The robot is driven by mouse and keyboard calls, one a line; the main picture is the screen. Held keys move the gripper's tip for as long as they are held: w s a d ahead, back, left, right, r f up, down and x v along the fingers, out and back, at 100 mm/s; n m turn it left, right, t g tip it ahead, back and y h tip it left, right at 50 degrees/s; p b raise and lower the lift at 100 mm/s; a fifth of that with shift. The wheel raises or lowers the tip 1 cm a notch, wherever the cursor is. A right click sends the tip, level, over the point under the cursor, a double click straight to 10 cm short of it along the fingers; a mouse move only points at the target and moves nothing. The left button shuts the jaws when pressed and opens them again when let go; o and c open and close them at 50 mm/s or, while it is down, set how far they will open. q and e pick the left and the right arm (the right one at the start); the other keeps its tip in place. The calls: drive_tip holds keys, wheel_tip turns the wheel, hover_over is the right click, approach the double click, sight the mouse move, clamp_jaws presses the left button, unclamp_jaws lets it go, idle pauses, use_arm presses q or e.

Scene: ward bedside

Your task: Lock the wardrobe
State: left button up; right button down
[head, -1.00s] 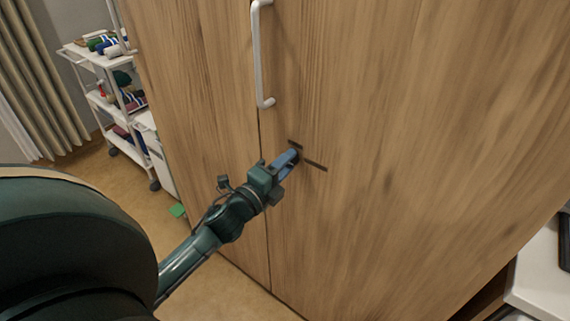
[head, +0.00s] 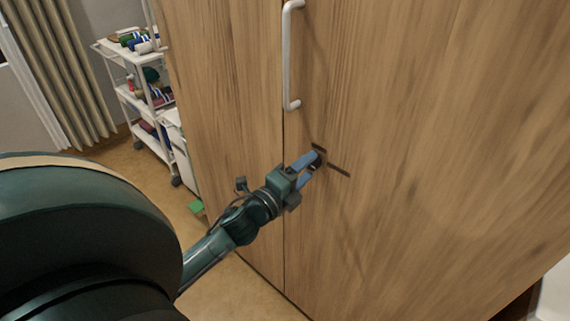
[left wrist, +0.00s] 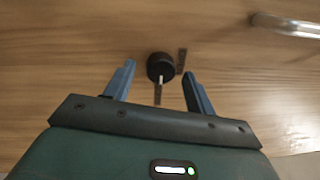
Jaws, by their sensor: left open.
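The wardrobe (head: 420,120) has wooden doors with a seam between them. A small dark round knob (left wrist: 160,66) sits on the right door, partly hidden by my gripper in the head view. A thin white line on the knob points down the wrist picture, in line with one dark mark (left wrist: 157,96). A second dark mark (left wrist: 181,60) lies right of the knob there. In the head view one mark (head: 318,147) is above the knob, the other (head: 341,172) to its lower right. My left gripper (head: 312,167) is open, a finger on either side of the knob. My right gripper is out of view.
A pale vertical handle (head: 287,60) is above the knob, beside the seam; it also shows in the left wrist view (left wrist: 285,24). A white trolley (head: 135,100) with supplies stands left of the wardrobe. A white surface (head: 555,295) is at the lower right.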

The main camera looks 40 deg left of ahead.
use_arm(q)
drive_tip(key=s+b, duration=0.2)
drive_tip(key=s, duration=1)
drive_tip(key=shift+a+f, duration=0.45)
drive_tip(key=s+d+f+n+g+p, duration=0.1)
drive_tip(key=s+d+f+n+g, duration=0.2)
drive_tip(key=d+f+n, duration=0.5)
drive_tip(key=s+d+f+n+g+h+p, duration=0.1)
drive_tip(key=s+d+f+n+g, duration=0.2)
drive_tip(key=d+f+n, duration=0.6)
drive_tip(key=shift+f+n+g+h, duration=0.25)
drive_tip(key=shift+n+g+h, duration=0.05)
drive_tip(key=shift+g, duration=0.8)
drive_tip(key=shift+s, duration=0.1)
